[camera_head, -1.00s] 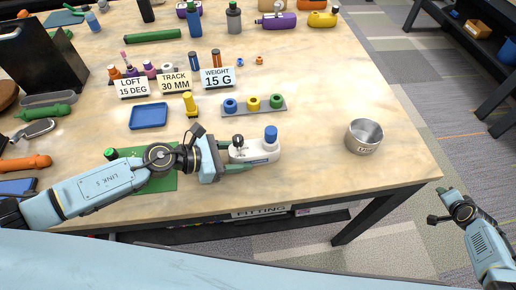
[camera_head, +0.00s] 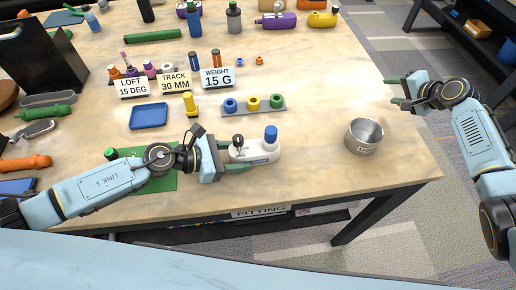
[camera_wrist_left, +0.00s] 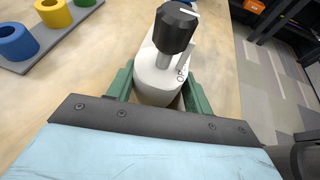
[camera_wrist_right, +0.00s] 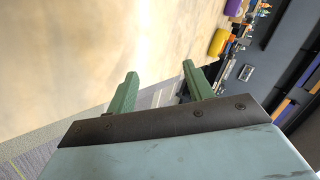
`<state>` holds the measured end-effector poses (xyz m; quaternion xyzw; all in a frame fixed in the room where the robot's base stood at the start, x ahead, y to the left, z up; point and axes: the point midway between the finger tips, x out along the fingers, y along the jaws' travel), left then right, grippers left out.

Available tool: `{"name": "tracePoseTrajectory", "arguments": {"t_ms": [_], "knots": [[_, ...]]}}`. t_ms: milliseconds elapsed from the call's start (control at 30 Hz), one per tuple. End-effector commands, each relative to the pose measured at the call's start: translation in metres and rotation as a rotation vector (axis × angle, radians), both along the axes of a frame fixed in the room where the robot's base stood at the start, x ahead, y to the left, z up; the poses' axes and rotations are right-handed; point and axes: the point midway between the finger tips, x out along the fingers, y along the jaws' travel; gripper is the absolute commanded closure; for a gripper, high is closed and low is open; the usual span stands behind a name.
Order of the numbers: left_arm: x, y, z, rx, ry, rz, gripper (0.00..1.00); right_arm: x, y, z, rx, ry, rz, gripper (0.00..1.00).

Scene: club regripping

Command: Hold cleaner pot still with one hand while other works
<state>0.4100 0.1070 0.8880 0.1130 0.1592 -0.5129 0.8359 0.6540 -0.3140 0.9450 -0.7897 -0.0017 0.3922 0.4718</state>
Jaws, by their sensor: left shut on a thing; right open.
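The cleaner pot appears to be the white body (camera_head: 262,154) with a blue cap (camera_head: 270,133) and a black knob (camera_head: 238,141), near the table's front edge. My left gripper (camera_head: 236,162) is shut on it from the left. In the left wrist view the white body (camera_wrist_left: 156,80) sits between the green fingers (camera_wrist_left: 158,92), with the black knob (camera_wrist_left: 175,28) on top. My right gripper (camera_head: 393,92) is open and empty over the table's right edge, pointing left. In the right wrist view its fingers (camera_wrist_right: 160,90) are apart with nothing between them.
A metal bowl (camera_head: 364,136) stands between the pot and my right gripper. Behind the pot is a grey rack (camera_head: 240,109) with blue, yellow and green rings. A blue tray (camera_head: 148,116) and label cards (camera_head: 217,77) are further left. The table right of the rack is clear.

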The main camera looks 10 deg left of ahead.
Motion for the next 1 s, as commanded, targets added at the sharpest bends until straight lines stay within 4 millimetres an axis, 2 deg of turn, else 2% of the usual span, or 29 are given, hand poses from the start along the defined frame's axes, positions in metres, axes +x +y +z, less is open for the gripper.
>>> {"name": "tracePoseTrajectory", "arguments": {"t_ms": [33,267,467,600,700,800,900,1000], "knots": [[0.0,0.001,-0.001,0.003,0.001,0.0,0.78,0.002,0.026,0.01,0.001,0.007,0.057,0.48],[0.0,0.001,-0.001,0.003,0.001,0.0,0.78,-0.01,0.134,0.049,-0.029,0.071,0.322,0.48],[0.0,0.001,-0.001,0.003,0.001,0.0,0.78,-0.044,0.222,0.083,-0.118,0.139,0.573,0.48],[0.0,0.001,-0.001,0.003,0.001,0.0,0.78,-0.081,0.276,0.105,-0.235,0.194,0.759,0.48],[0.0,0.001,-0.002,0.003,0.001,0.0,0.78,-0.115,0.309,0.119,-0.355,0.242,0.896,0.48],[0.0,0.001,-0.002,0.003,0.001,0.0,0.78,-0.151,0.331,0.13,-0.505,0.293,1.017,0.48],[0.0,0.001,-0.002,0.003,0.001,0.0,0.78,-0.181,0.341,0.137,-0.658,0.34,1.107,0.48],[0.0,0.001,-0.002,0.003,0.001,0.0,0.78,-0.201,0.343,0.141,-0.777,0.375,1.157,0.48]]}}
